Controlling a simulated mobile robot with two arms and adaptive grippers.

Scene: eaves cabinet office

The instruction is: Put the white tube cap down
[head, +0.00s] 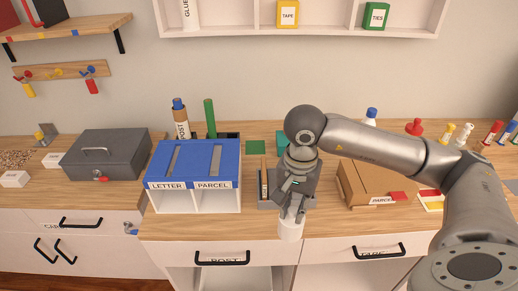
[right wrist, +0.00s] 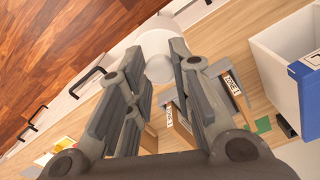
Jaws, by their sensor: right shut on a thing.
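The white tube cap (head: 290,230) is a short white cylinder, held at the fingertips of my right gripper (head: 293,209). It hangs by the front edge of the counter, in front of the drawer fronts. In the right wrist view the cap (right wrist: 156,48) shows between the two fingers of the right gripper (right wrist: 157,63), which are shut on it. My left gripper is not in view.
A blue-topped sorter (head: 193,163) marked LETTER and PARCEL stands left of the gripper. A grey holder (head: 268,204) is just behind it. A cardboard parcel box (head: 365,178) lies to the right. A grey cash box (head: 105,160) stands further left. Bare counter shows before the parcel box.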

